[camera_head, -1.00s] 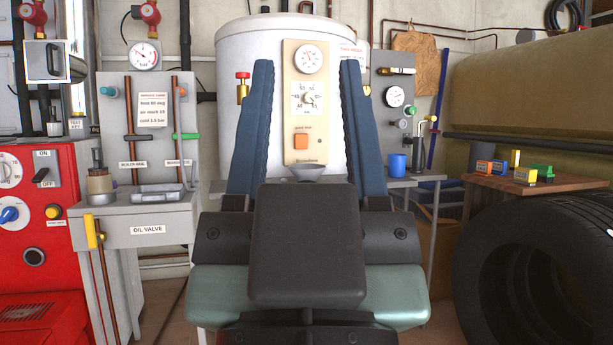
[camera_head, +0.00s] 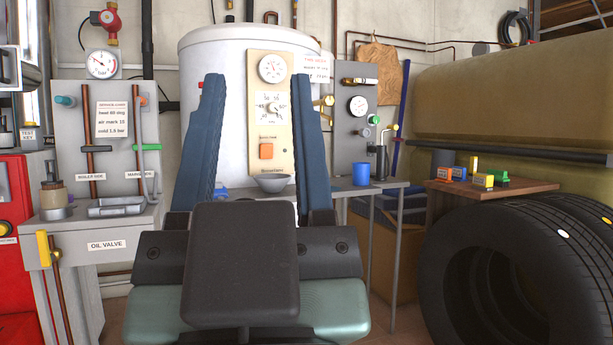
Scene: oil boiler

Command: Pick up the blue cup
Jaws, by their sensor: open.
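The blue cup (camera_head: 361,174) stands upright on the grey metal table (camera_head: 398,184), right of centre. My gripper (camera_head: 257,80) is open, with its two long blue ridged fingers pointing up and forward. Nothing is held between the fingers. The cup is outside them, to the right of the right finger and apart from it in the picture. A small grey bowl (camera_head: 270,183) shows between the fingers, farther off. A bit of another blue thing (camera_head: 220,193) shows beside the left finger, mostly hidden.
A white boiler tank (camera_head: 220,60) stands behind the fingers. A grey panel (camera_head: 352,125) and a pump-like bottle (camera_head: 380,160) are near the cup. A wooden table (camera_head: 440,195) with coloured blocks and large tyres (camera_head: 520,270) stand right. The oil valve bench (camera_head: 105,230) is left.

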